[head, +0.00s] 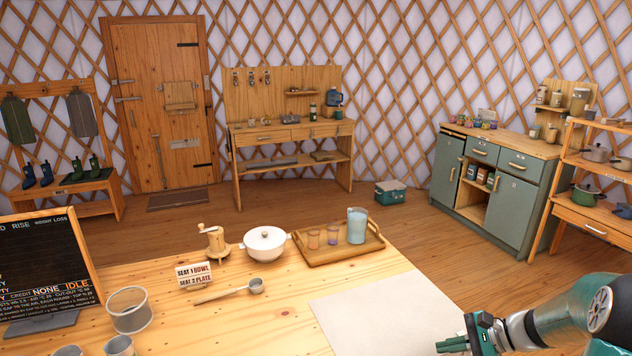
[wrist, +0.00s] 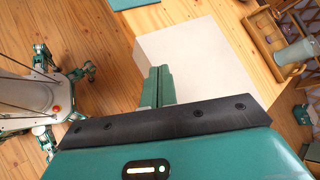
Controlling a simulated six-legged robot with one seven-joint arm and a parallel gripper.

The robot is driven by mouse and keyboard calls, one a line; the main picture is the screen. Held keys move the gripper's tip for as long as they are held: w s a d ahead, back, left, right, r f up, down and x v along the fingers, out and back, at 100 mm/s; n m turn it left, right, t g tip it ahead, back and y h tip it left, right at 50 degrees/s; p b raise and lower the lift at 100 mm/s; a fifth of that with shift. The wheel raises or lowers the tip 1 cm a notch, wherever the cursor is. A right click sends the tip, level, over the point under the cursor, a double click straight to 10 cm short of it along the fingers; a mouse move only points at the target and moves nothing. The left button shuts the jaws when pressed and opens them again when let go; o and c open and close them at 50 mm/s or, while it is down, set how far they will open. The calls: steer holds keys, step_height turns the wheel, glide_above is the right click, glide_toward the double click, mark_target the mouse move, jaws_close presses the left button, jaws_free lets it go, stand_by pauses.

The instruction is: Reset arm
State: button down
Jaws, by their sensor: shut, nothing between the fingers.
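My gripper (head: 462,346) shows at the bottom right of the head view, low by the right edge of the wooden table. It also shows in the wrist view (wrist: 158,88), where its two green fingers are together with nothing between them. Below the fingers, in the wrist view, is the pale mat (wrist: 205,60) on the table. The same pale mat (head: 370,308) lies flat at the table's front right in the head view. My gripper appears apart from the mat and touches nothing I can make out.
The mat is bare.

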steer(key=s+a+r+n+h, duration=0.5)
steer(key=s+a+r+n, duration=0.2)
steer(key=s, duration=0.3)
steer(key=s+a+r+n+t+h, duration=0.1)
steer(key=s+a+r+n+h, duration=0.3)
steer(key=s+a+r+n, duration=0.4)
step_height(320, 180, up, 2)
steer(key=shift+s+a+r+n+h, duration=0.15)
steer(key=shift+s+n+h, duration=0.3)
steer(key=shift+s, duration=0.8)
